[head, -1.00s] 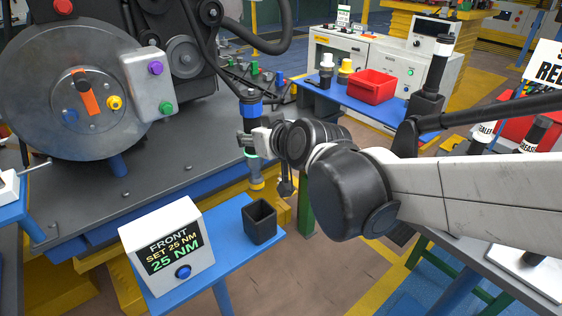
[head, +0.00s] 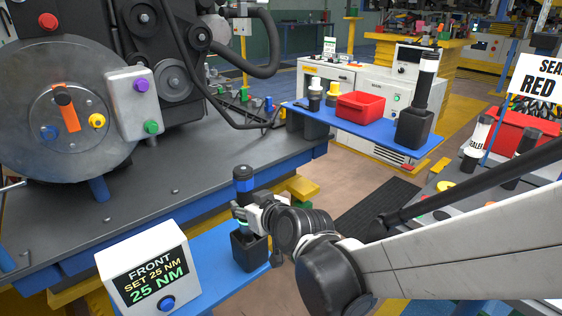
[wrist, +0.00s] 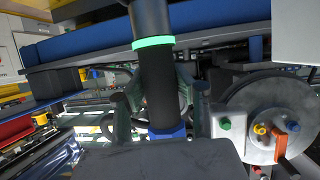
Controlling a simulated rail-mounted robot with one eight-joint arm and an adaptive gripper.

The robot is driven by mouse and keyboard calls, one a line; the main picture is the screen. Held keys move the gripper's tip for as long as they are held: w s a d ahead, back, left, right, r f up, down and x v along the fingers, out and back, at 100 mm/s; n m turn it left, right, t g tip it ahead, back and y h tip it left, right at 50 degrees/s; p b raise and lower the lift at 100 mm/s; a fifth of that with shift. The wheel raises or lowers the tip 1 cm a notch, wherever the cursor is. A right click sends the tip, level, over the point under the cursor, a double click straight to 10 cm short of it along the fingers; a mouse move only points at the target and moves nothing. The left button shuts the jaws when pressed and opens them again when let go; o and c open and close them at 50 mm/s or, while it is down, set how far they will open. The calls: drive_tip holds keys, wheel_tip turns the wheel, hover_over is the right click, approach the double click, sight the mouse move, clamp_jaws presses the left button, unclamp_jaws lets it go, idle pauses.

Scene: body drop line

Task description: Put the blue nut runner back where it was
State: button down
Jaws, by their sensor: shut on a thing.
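The blue nut runner (head: 243,186) is upright in my gripper (head: 243,212), which is shut around its body. Its blue upper part and dark top show above the jaws in the head view. The black square holder (head: 250,253) stands on the small blue shelf beside the torque display. The tool's lower end is at the holder's mouth; I cannot tell how deep it sits. In the wrist view the nut runner (wrist: 157,85) runs between my fingers, with a glowing green ring and a blue part lower in the picture.
The white display (head: 150,270) reading "FRONT SET 25 NM" stands just left of the holder. The grey bench (head: 200,165) with the large machine lies behind. Another blue shelf (head: 345,122) holds a red bin (head: 362,107) and a black-holstered tool (head: 424,85).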

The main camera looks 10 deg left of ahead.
drive_tip(key=shift+f+b, duration=0.5)
drive_tip(key=shift+f, duration=1.35)
drive_tip(key=c, duration=1.4)
unclamp_jaws()
drive_tip(key=shift+o, duration=0.2)
drive_tip(key=shift+r, duration=0.1)
